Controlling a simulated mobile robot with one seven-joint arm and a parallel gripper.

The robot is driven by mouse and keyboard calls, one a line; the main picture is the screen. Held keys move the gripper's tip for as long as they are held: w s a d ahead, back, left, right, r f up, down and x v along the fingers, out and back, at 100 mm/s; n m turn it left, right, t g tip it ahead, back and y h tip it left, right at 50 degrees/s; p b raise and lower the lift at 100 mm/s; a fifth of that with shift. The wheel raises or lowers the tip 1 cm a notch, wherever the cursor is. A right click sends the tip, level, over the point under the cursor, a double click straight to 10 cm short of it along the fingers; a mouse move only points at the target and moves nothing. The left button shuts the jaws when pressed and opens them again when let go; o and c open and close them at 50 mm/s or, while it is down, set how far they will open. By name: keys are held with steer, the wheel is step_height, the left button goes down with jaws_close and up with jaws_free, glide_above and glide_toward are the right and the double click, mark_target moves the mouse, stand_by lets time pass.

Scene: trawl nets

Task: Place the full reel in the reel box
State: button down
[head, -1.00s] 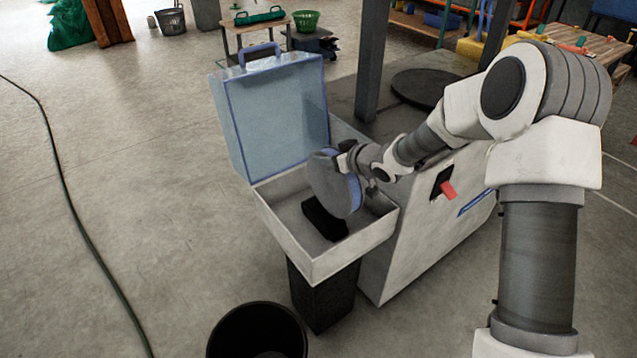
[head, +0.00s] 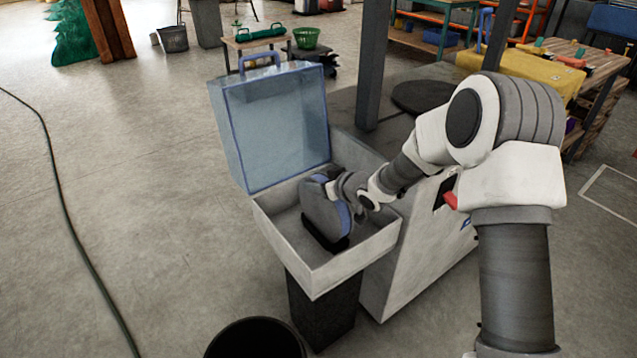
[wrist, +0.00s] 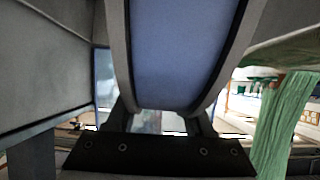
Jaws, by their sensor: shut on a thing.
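The reel (head: 320,212) has grey flanges and a blue core. It stands on edge inside the open grey reel box (head: 288,262), low over a dark holder (head: 333,245) on the box floor. I cannot tell whether the reel bears on the holder. My gripper (head: 334,186) is shut on the reel at its upper side. In the wrist view the reel's blue core (wrist: 185,50) fills the upper middle, between its flanges. The box's clear bluish lid (head: 278,130) stands open at the back.
The box sits on the front of a grey machine cabinet (head: 400,270). A dark post (head: 372,65) rises behind it. A black bin (head: 255,340) stands on the floor in front. A hose (head: 65,210) lies at left, with open floor between.

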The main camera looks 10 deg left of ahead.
steer(key=shift+c, duration=1.4)
jaws_free()
steer(key=shift+f, duration=0.1)
steer(key=shift+r, duration=0.3)
steer(key=p+v, duration=0.3)
steer(key=v, duration=0.9)
steer(key=shift+d+f+p, duration=0.1)
steer(key=shift+f+p, duration=0.05)
steer(key=shift+p, duration=0.2)
